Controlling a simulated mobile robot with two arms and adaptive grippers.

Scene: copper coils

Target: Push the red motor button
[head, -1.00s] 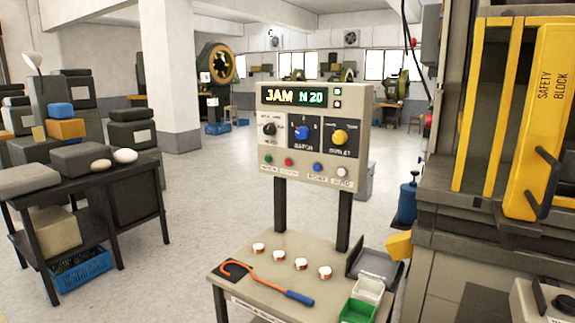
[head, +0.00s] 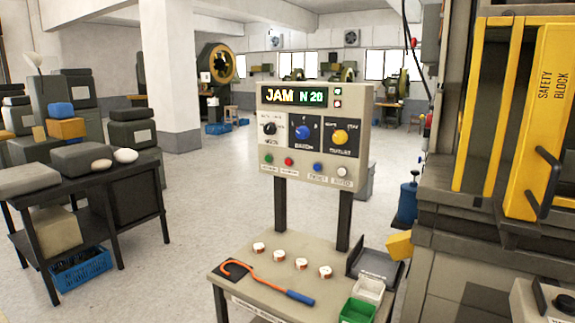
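The control panel (head: 314,100) stands on two dark posts behind a small table. Its display (head: 294,96) reads "JAM N 20". A row of small buttons runs along its lower part: a green one (head: 269,158), the red button (head: 289,161), a blue one (head: 317,167) and a white one (head: 342,171). The label under the red button is too small to read. Above the row are a black knob (head: 269,128), a blue knob (head: 302,132) and a yellow knob (head: 340,137). Neither of my grippers is in view.
The small table (head: 240,295) holds an orange hook tool with a blue handle (head: 265,282), several small copper-and-white coils (head: 301,264), a green bin (head: 357,311), a white bin (head: 369,289) and a grey tray (head: 376,264). A yellow-guarded press (head: 470,240) stands right. A dark cart (head: 120,172) stands left. Floor between is clear.

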